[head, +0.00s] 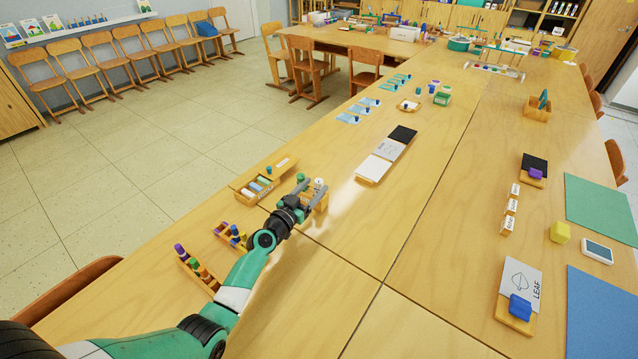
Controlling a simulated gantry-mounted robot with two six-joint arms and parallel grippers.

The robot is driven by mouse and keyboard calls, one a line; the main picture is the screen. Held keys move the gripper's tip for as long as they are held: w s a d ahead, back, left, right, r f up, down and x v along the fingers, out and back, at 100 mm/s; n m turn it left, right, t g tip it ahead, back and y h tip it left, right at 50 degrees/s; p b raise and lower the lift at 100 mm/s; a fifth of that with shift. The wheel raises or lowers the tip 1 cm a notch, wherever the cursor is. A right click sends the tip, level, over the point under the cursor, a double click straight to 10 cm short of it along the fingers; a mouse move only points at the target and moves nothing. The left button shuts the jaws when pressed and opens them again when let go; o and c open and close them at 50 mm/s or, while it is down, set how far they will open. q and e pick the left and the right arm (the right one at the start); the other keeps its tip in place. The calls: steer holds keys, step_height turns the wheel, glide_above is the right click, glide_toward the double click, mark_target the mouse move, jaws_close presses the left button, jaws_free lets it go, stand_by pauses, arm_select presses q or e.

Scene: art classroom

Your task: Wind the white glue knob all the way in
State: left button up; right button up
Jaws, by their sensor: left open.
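My left gripper (308,192) reaches over the wooden table (345,225) from the lower left. Its fingers are open at a small white upright piece (319,184), which looks like the white glue stick or its knob. A small wooden holder (322,203) stands right by the fingers, partly hidden by them. A green-topped piece (300,177) stands just behind the gripper. Contact between the fingers and the white piece cannot be made out, nor how far the knob is wound. My right gripper is not in view.
A wooden tray (244,194) with several coloured sticks lies left of the gripper. Wooden racks with coloured pieces (205,273) stand near the table's left edge. White and black cards (374,168) lie beyond, to the right.

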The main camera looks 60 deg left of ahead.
mark_target(317, 184)
arm_select(q)
steer(key=x, duration=0.3)
steer(key=shift+w+a+b, duration=0.1)
steer(key=shift+w+b, duration=0.1)
steer(key=shift+b, duration=0.2)
jaws_close()
